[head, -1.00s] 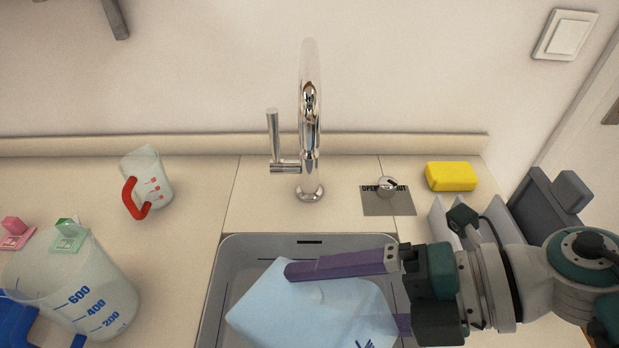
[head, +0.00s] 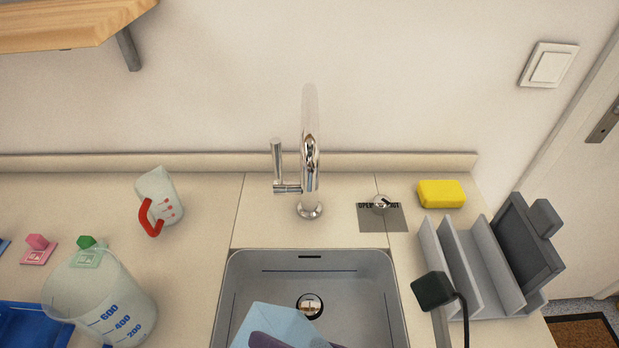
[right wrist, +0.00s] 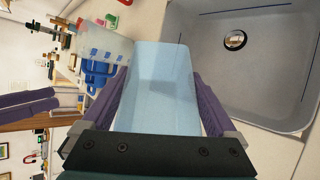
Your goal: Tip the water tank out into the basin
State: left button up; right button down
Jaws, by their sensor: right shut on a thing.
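The water tank (head: 285,322) is a light blue box, cut off by the bottom edge of the head view, in front of part of the basin. The grey basin (head: 385,285) has a drain at its bottom. My right gripper (right wrist: 160,76) is shut on the tank, with purple fingers along its two sides in the right wrist view; a purple finger also shows at the bottom of the head view. The tank's inside and any water are hidden. My left gripper is outside the head view; two purple bars at the wrist view's left edge look like its fingers (right wrist: 28,106).
A chrome tap (head: 310,180) stands behind the basin. A measuring jug (head: 105,300), a red-handled cup (head: 160,200) and pink and green clips are left. A yellow sponge (head: 441,193) and grey rack (head: 480,270) are right. A wooden shelf (head: 70,25) hangs upper left.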

jog(key=shift+s+a+f+n+t, duration=0.2)
jog(key=shift+s+f+n+t, duration=0.05)
jog(key=shift+f+n+t, duration=0.1)
jog(key=shift+s+a+r+n+h, duration=0.1)
jog(key=shift+s+a+n+h, duration=0.1)
jog(key=shift+n+h, duration=0.1)
jog(key=shift+s+a+r+n+t+h+p, duration=0.25)
jog(key=shift+s+a+n+t, duration=0.1)
jog(key=shift+s+t, duration=0.2)
jog(key=shift+s+a+r+n+t+h+p, duration=0.15)
jog(key=shift+s+a+n+t+h+p, duration=0.15)
jog(key=shift+s+t, duration=0.2)
jog(key=s+a+t+b, duration=0.1)
jog(key=s+f+n+t+b, duration=0.1)
jog(key=b, duration=0.1)
jog(key=s+a+n+h+b, duration=0.1)
jog(key=b, duration=0.1)
jog(key=shift+s+a+f+t, duration=0.2)
jog(key=shift+a+f+t, duration=0.1)
jog(key=shift+f+t, duration=0.1)
jog(key=shift+s+a+n+t+h+b, duration=0.25)
jog(key=shift+s+n+t+b, duration=0.2)
jog(key=shift+b, duration=0.5)
